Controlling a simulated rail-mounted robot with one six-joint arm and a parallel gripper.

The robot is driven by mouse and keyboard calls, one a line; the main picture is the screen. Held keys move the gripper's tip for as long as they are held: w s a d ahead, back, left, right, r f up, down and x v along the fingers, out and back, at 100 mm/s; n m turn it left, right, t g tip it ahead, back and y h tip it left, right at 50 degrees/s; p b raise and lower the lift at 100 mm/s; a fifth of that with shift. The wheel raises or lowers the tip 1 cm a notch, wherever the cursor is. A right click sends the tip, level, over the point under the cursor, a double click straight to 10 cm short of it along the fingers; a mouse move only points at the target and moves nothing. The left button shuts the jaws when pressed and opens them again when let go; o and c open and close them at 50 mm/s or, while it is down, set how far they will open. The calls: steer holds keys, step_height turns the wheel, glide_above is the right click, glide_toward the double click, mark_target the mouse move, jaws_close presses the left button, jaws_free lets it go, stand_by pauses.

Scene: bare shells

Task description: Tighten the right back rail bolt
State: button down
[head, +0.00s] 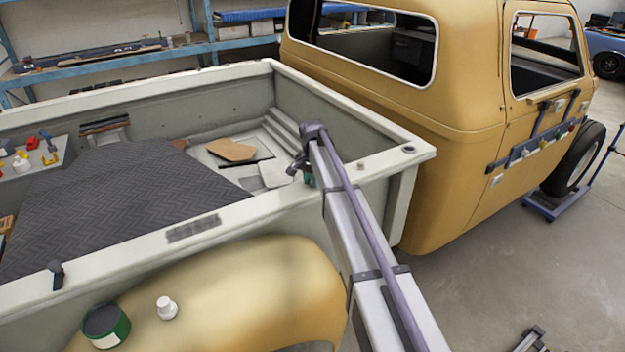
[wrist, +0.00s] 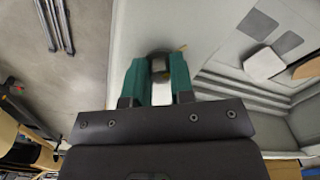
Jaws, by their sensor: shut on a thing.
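My gripper (head: 307,179) is at the pale truck-bed rail (head: 262,207), on its inner side, near the cab end. In the wrist view its two green fingers (wrist: 159,68) are close around a small dark, rounded piece, which I take to be the rail bolt (wrist: 160,60). The fingers are shut on it from both sides. The bolt is hidden behind my gripper in the head view, and its seating in the rail cannot be seen. A dark round fitting (head: 408,149) sits in the rail's corner by the cab.
A small tan piece (head: 360,165) lies on the rail just right of my gripper. A green can (head: 106,326) and a white knob-like piece (head: 167,307) rest on the yellow fender (head: 255,295). The cab (head: 450,170) rises at right.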

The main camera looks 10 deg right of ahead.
stand_by(0.5)
steer(key=c, duration=1)
jaws_free()
step_height(320, 180, up, 11)
steer(key=p, duration=1)
steer(key=shift+f+p, duration=0.1)
steer(key=shift+p, duration=0.3)
